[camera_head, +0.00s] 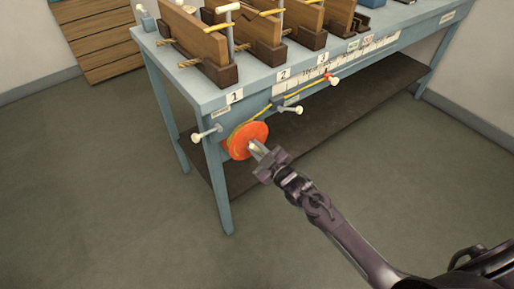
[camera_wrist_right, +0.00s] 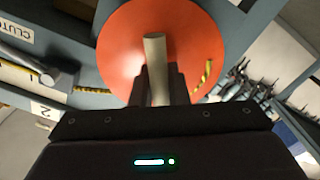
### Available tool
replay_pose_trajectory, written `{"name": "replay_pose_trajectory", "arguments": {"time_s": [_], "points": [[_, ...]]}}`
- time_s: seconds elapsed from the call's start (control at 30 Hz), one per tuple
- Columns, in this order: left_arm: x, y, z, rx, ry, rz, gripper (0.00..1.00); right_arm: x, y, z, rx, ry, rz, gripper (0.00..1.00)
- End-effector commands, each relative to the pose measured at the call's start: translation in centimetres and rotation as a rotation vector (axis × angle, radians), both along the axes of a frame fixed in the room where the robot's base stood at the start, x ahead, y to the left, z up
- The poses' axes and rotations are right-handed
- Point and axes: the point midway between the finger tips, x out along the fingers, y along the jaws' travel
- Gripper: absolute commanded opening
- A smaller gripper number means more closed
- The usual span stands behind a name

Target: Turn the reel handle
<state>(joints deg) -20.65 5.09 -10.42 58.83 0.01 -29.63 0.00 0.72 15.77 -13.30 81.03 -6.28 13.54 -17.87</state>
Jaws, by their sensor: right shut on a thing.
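The orange reel (camera_head: 240,141) is mounted on the front of the blue table at its near left end, with yellow rope at its edge. It fills the upper middle of the right wrist view (camera_wrist_right: 125,35). The reel handle (camera_wrist_right: 154,55) is a pale peg standing out from the reel's face. My right gripper (camera_head: 257,150) is shut on the handle, and its dark fingers flank the peg in the wrist view (camera_wrist_right: 158,88). The fingers hide the lower sides of the peg. My left gripper is not in view.
The blue table (camera_head: 192,84) carries several wooden boards on stands (camera_head: 198,45) with rope. White-knobbed levers (camera_head: 205,133) stick out from the front beside the reel. A dark shelf (camera_head: 330,115) lies below. A wooden drawer unit (camera_head: 98,38) stands behind. The floor at left is clear.

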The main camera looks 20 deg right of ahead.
Motion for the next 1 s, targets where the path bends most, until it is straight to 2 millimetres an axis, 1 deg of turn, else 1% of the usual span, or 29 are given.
{"name": "replay_pose_trajectory", "arguments": {"time_s": [0.07, 0.1, 0.23, 0.47, 0.57, 0.67, 0.73, 0.9, 1.0], "points": [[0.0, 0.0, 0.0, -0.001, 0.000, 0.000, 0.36, 0.0, 0.0, 0.0, -0.001, -0.001, 0.001, 0.00], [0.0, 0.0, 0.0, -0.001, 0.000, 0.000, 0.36, 0.0, 0.0, 0.0, -0.001, -0.001, 0.001, 0.18], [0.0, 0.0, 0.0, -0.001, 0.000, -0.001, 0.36, 0.0, 0.0, 0.0, -0.002, -0.001, 0.001, 0.35], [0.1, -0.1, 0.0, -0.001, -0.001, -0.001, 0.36, 0.0, 0.0, 0.0, -0.003, -0.002, 0.001, 0.36], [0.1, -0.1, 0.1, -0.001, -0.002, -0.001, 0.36, -0.3, -0.1, 0.0, -0.003, -0.001, 0.000, 0.36], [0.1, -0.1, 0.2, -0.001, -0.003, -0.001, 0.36, -1.4, -0.5, -0.1, -0.004, 0.001, 0.000, 0.36], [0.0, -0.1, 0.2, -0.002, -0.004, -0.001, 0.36, -2.5, -0.9, -0.1, -0.004, 0.002, 0.001, 0.36], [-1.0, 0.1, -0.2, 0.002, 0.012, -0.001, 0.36, -5.3, -1.9, 0.0, -0.003, 0.000, 0.002, 0.36], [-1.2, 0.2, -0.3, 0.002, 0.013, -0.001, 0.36, -6.5, -2.3, -0.1, -0.003, 0.000, 0.000, 0.36]]}}
